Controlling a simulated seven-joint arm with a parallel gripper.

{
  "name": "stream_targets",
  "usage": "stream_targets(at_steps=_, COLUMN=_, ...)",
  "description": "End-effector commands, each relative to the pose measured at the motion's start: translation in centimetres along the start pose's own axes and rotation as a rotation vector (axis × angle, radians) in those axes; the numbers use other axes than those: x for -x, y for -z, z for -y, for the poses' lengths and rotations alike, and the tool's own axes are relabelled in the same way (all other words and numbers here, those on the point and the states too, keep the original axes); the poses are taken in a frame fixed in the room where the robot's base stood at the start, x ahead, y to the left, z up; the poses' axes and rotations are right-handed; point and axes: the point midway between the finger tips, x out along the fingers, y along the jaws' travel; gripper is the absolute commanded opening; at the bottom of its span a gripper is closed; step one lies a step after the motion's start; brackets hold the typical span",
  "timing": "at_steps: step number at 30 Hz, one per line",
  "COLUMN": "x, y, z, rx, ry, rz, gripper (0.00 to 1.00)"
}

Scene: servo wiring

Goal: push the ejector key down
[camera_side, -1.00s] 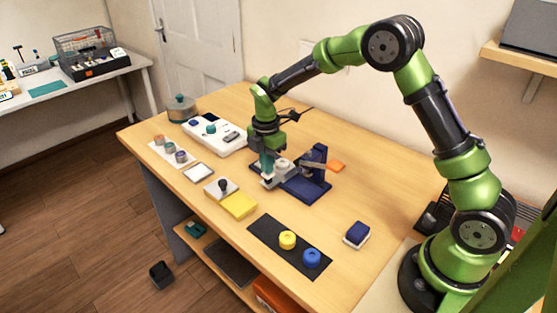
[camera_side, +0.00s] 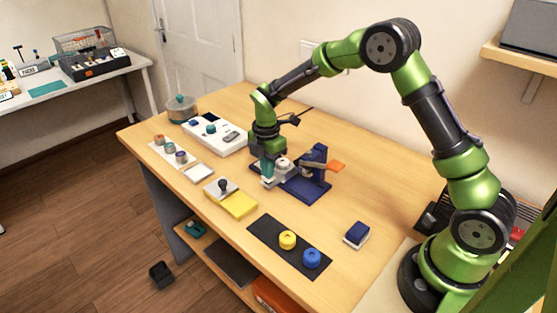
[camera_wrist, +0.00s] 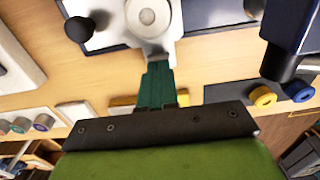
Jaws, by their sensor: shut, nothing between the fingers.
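The blue press (camera_side: 305,187) stands mid-table with an upright column and an orange lever (camera_side: 337,166). A pale round piece (camera_side: 283,163) sits on its grey part; this also shows in the wrist view (camera_wrist: 148,16). A black knob (camera_wrist: 80,29) is at the left of the press in the wrist view. I cannot tell which part is the ejector key. My gripper (camera_side: 267,182) points down at the press's left side, its teal fingers shut and empty. In the wrist view the fingertips (camera_wrist: 157,68) overlap the end of the grey part; contact is unclear.
A black-handled stamp (camera_side: 222,185) and yellow pad (camera_side: 239,205) lie in front of the press. A dark mat (camera_side: 262,233) holds a yellow ring (camera_side: 287,240) and a blue ring (camera_side: 311,258). A white panel (camera_side: 226,143) lies behind left.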

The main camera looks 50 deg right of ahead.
Motion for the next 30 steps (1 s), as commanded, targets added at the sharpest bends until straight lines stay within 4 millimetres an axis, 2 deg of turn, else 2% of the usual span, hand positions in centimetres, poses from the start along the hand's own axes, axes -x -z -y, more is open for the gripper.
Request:
stream_targets(at_steps=9, x=7.8, y=0.0, z=-0.3, rx=-0.005, ry=-0.015, rz=-0.002, gripper=0.00)
stream_targets(at_steps=15, x=11.4, y=0.0, z=-0.2, rx=-0.004, ry=-0.012, rz=-0.001, gripper=0.00)
stream_targets(at_steps=21, x=13.1, y=0.0, z=-0.2, rx=-0.004, ry=-0.010, rz=-0.002, gripper=0.00)
stream_targets(at_steps=30, x=13.3, y=0.0, z=-0.2, rx=-0.004, ry=-0.010, rz=-0.002, gripper=0.00)
